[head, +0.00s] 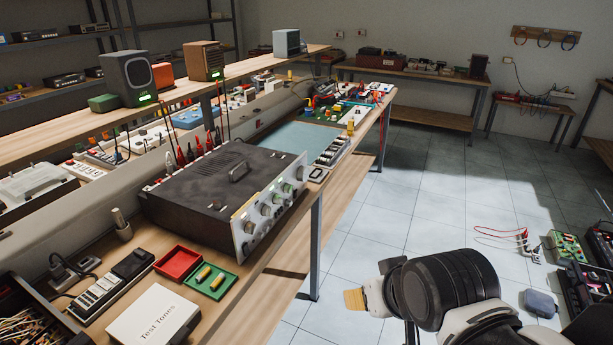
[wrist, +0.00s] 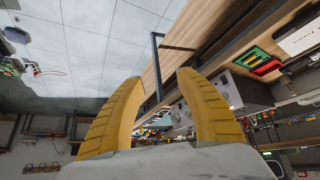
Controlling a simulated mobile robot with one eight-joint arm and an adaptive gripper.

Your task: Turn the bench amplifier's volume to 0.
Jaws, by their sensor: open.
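The bench amplifier (head: 215,172) is a dark box on the wooden bench, with a handle on top. Its pale front panel (head: 258,222) faces the aisle and carries several round knobs and small green lights. I cannot tell which knob is volume or read the settings. In the wrist view the amplifier (wrist: 246,91) is partly hidden behind the right finger. My gripper (head: 355,299) is over the floor, right of the bench and well apart from the amplifier. In the wrist view its two yellow fingers (wrist: 159,76) are spread open with nothing between them.
On the bench near the amplifier are a red tray (head: 178,263), a green tray (head: 211,281), a Test Tones box (head: 152,318) and a power strip (head: 113,285). A bench leg (head: 316,245) stands below.

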